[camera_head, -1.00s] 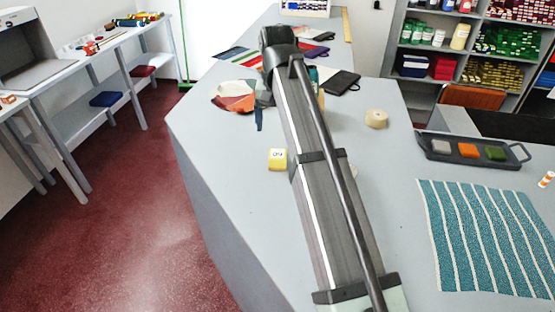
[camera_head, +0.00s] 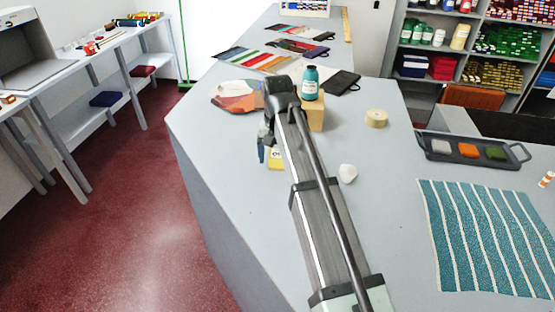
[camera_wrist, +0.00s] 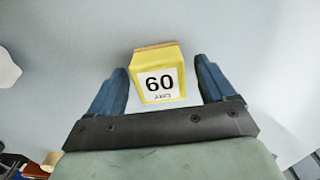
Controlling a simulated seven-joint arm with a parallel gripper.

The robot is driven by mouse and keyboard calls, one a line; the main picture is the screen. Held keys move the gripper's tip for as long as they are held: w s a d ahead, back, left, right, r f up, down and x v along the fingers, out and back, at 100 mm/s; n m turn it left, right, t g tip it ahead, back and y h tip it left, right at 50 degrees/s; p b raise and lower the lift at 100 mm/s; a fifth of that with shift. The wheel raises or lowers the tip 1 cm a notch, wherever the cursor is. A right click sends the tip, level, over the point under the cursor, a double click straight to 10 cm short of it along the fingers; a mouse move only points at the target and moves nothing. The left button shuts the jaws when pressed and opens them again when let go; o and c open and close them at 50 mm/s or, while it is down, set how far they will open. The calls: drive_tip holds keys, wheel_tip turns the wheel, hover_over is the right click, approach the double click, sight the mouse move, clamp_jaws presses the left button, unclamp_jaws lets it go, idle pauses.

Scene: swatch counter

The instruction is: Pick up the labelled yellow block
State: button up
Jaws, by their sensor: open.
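In the head view the yellow block (camera_head: 275,160) is partly hidden by my arm and gripper. One blue finger of my gripper (camera_head: 264,150) shows just left of the block; the other finger is hidden there.
A white lump (camera_head: 348,173) lies right of my arm. A tape roll (camera_head: 376,118), a dark tray (camera_head: 455,149) and a striped teal cloth (camera_head: 485,240) lie to the right. The counter's left edge is near.

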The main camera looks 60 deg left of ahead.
drive_tip(key=shift+c, duration=0.4)
drive_tip(key=c, duration=1)
drive_tip(key=shift+o, duration=0.2)
